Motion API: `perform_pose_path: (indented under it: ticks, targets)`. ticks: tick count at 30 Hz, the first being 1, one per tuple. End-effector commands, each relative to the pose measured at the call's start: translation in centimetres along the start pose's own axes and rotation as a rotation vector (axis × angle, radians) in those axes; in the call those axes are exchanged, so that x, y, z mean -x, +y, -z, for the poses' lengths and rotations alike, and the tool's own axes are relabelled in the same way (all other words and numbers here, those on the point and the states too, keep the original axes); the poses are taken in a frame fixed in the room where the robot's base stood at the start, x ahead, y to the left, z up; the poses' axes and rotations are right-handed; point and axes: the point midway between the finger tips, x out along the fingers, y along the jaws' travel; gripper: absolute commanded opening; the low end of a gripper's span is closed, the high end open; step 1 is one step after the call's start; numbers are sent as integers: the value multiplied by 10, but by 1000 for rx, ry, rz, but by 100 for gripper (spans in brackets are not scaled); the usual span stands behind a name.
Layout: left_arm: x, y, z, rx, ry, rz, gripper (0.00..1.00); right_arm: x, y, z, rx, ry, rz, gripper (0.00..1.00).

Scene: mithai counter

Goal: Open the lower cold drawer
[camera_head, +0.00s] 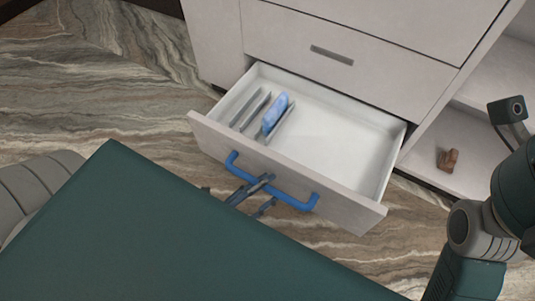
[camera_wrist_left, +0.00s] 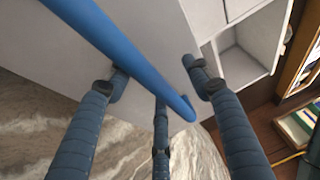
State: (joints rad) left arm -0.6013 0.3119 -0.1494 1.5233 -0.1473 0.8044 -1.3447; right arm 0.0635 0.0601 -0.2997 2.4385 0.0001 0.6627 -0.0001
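The lower cold drawer (camera_head: 284,175) is pulled out from the pale cabinet in the head view, so its white inside shows. A blue bar handle (camera_head: 301,203) is on its front and also crosses the left wrist view (camera_wrist_left: 125,55).
A light-blue item (camera_head: 275,115) stands among thin dividers at the drawer's left; the rest of the drawer is bare. A shut drawer front (camera_head: 330,72) with a slot pull is above. A small brown object (camera_head: 447,159) lies on an open shelf at right.

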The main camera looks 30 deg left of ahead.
Motion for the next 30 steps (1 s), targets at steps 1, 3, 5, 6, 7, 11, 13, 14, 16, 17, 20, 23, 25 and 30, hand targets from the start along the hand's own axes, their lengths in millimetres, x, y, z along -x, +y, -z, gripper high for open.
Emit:
perform_pose_path:
  ticks: [1, 3, 5, 6, 7, 11, 13, 14, 16, 17, 20, 23, 25, 30]
  targets:
    - [-13, -51, -10, -26, -1, 114, 45, -3, 0, 0, 0, 1, 0, 40]
    - [-14, -64, -12, -29, -2, 116, 45, -4, 0, 0, 0, 2, 1, 40]
    - [-15, -73, -12, -31, -2, 116, 45, -4, 0, 1, 0, 2, 1, 40]
    - [-16, -78, -13, -31, -2, 116, 45, -4, 0, 1, 0, 2, 1, 40]
    - [-16, -82, -13, -31, -2, 115, 45, -5, 0, 1, 0, 2, 1, 40]
    - [-17, -92, -14, -32, -2, 115, 45, -5, 0, 1, 0, 2, 1, 40]
    - [-17, -94, -14, -32, -1, 113, 45, -6, 0, 1, 0, 2, 1, 40]
    - [-17, -95, -14, -32, -1, 113, 45, -6, 0, 1, 0, 2, 1, 40]
    - [-17, -96, -14, -32, -1, 113, 45, -6, 0, 1, 0, 3, 1, 40]
    - [-17, -96, -14, -32, -1, 113, 45, -6, 0, 1, 0, 3, 1, 40]
    - [-17, -96, -14, -32, -1, 113, 45, -6, 0, 1, 0, 3, 1, 40]
    - [3, -7, -18, 0, -45, -154, 45, -6, 0, 1, 0, 2, 1, 40]
    - [6, -6, -18, 1, -46, -156, 45, -6, 0, 2, 0, 6, 1, 40]
    - [18, -4, -17, 2, -46, -157, 45, -6, 0, 2, -1, 6, 2, 40]
